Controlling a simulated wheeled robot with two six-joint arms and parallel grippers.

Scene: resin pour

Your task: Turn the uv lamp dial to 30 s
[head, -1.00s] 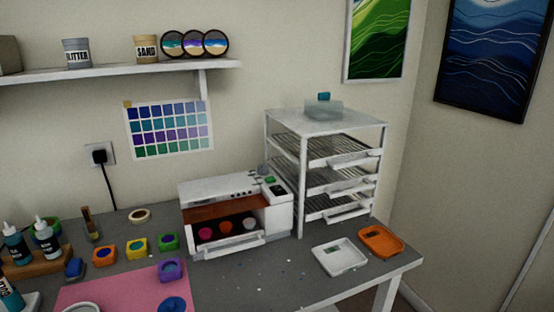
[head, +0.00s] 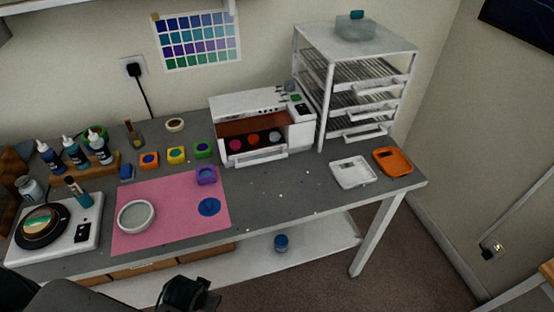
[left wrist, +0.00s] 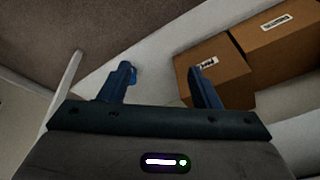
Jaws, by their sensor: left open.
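The UV lamp (head: 250,103) is a white box at the back of the table, with an orange-brown front window and an open front holding several coloured round pieces. A small grey knob (head: 289,86), which looks like the dial, sits at its top right, near a green button and a dark panel (head: 300,108). The dial's setting is too small to read. My left gripper (head: 192,292) is low at the front edge of the table, well away from the lamp. In the left wrist view its two fingers (left wrist: 162,82) are apart with nothing between them. My right gripper is not in view.
A white wire rack (head: 328,85) stands right of the lamp. A white tray (head: 353,172) and an orange tray (head: 393,161) lie front right. A pink mat (head: 160,235), bottles and small coloured moulds fill the left. Bare grey table lies before the lamp. Cardboard boxes (left wrist: 215,75) sit below.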

